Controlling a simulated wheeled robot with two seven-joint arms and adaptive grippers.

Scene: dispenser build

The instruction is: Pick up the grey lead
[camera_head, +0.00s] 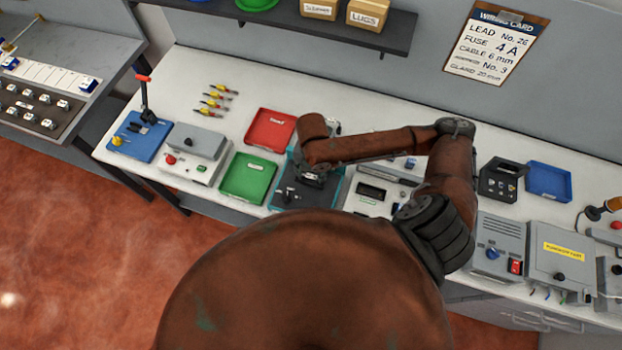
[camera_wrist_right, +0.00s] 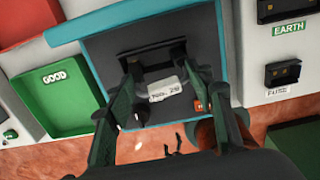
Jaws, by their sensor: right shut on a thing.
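My right gripper (camera_head: 314,178) is over the dark, teal-edged station (camera_head: 290,197) in the middle of the bench. In the right wrist view its two dark green fingers (camera_wrist_right: 158,68) are closed in on a thing over the station's dark surface (camera_wrist_right: 110,45). The rest of the lead cannot be made out, and my arm hides much of that area in the head view. My left gripper is not in view.
A green tray (camera_head: 248,179) marked GOOD lies left of the station and a red tray (camera_head: 270,130) behind it. A grey test box (camera_head: 375,195) stands to the right. Several coloured leads (camera_head: 215,100) lie at the back left. A wiring card (camera_head: 492,45) hangs on the wall.

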